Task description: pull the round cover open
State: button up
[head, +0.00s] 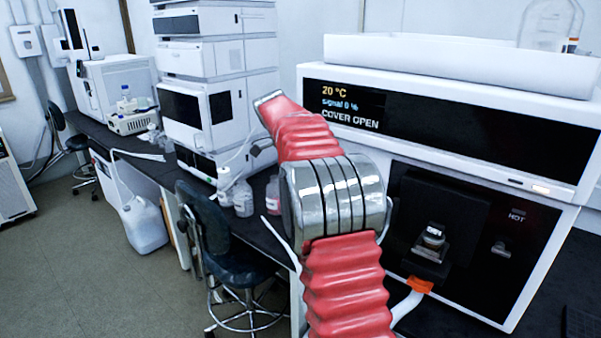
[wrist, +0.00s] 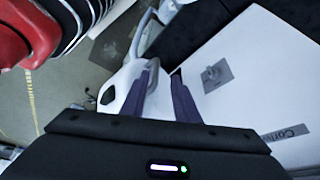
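A white instrument (head: 550,250) stands at the right in the head view. Its display (head: 350,106) reads "20 °C", "signal 0 %" and "COVER OPEN". Low on its black front is a dark recess with a small round metallic part (head: 433,237); I cannot tell if this is the round cover. My arm crosses the middle of the head view, and my gripper cannot be clearly made out there. In the wrist view my gripper (wrist: 164,69) shows two dark purple fingers apart with nothing visible held between them. No round cover is clear in the wrist view.
An orange-ended white tube (head: 419,285) is at the instrument's lower left. A stacked white instrument (head: 205,115) stands behind on the bench, with bottles (head: 243,198) beside it. A stool (head: 225,240) and a white jug (head: 143,222) stand on the floor. A white labelled surface (wrist: 265,75) fills the wrist view's right.

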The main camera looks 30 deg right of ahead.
jog(key=v, duration=0.8)
jog(key=shift+r, duration=0.3)
jog(key=shift+a, duration=0.15)
jog(key=shift+w, duration=0.1)
